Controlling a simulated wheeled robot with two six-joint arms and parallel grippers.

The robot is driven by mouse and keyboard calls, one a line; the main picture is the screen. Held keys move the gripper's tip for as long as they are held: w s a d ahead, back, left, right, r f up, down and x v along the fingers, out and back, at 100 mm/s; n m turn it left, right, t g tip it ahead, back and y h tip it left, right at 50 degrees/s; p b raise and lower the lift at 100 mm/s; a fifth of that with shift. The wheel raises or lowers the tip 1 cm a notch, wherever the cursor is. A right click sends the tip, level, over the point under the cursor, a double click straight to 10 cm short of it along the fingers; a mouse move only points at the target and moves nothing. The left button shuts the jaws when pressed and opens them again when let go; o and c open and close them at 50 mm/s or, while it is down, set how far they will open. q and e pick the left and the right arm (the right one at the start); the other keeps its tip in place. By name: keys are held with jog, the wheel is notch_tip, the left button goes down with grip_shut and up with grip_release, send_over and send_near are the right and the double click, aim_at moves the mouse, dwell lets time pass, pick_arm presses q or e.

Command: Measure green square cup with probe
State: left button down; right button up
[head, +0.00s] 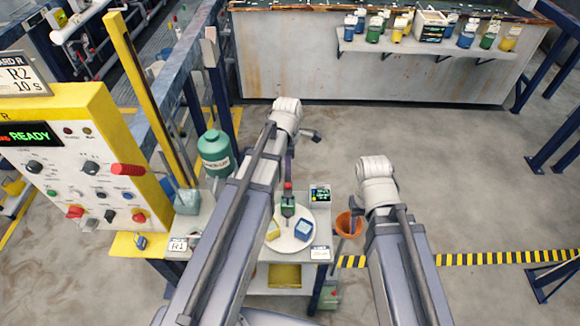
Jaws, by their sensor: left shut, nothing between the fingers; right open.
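A green square cup (289,210) stands on a round white plate (290,243) on the small table. A small meter with a lit green display (320,193) stands just right of the plate. I cannot make out a separate probe. My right arm rises at the right of the table; its gripper is hidden behind the arm.
A blue square cup (303,230) and a yellow cup (272,231) share the plate. A green jar (214,152) stands at the table's back left. A control panel (85,165) blocks the left.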

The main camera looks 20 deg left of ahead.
notch_tip(320, 180, up, 7)
jog(key=p, duration=0.5)
jog(key=shift+f, duration=0.2)
dwell(1.0)
